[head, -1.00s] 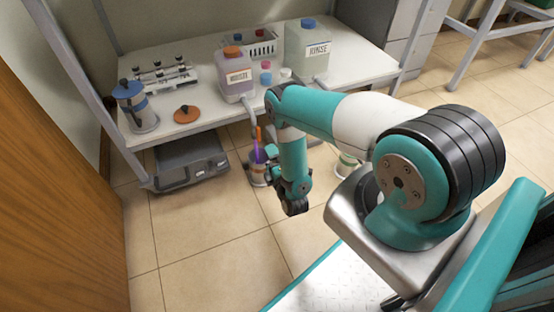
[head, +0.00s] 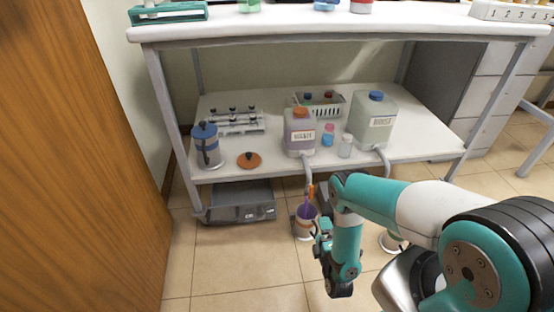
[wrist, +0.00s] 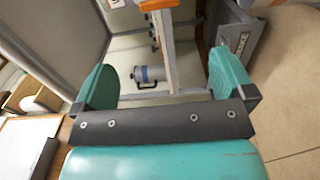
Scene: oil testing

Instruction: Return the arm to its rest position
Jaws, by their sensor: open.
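My arm reaches out from the lower right of the head view and bends down at its wrist. My gripper (head: 322,238) is beside the downturned wrist, in front of the bench. In the wrist view its two teal fingers (wrist: 165,85) stand wide apart with nothing between them. In the head view, a cup with an orange and purple item (head: 306,220) stands behind my gripper, below the lower shelf. Whether the fingers touch it cannot be told there.
The lower shelf (head: 222,173) holds a blue-lidded canister (head: 207,148), an orange lid (head: 249,160), a waste jug (head: 300,134) and a rinse jug (head: 373,122). A grey device (head: 237,205) sits below. A wooden panel (head: 85,150) is at left. Floor (head: 240,265) in front is clear.

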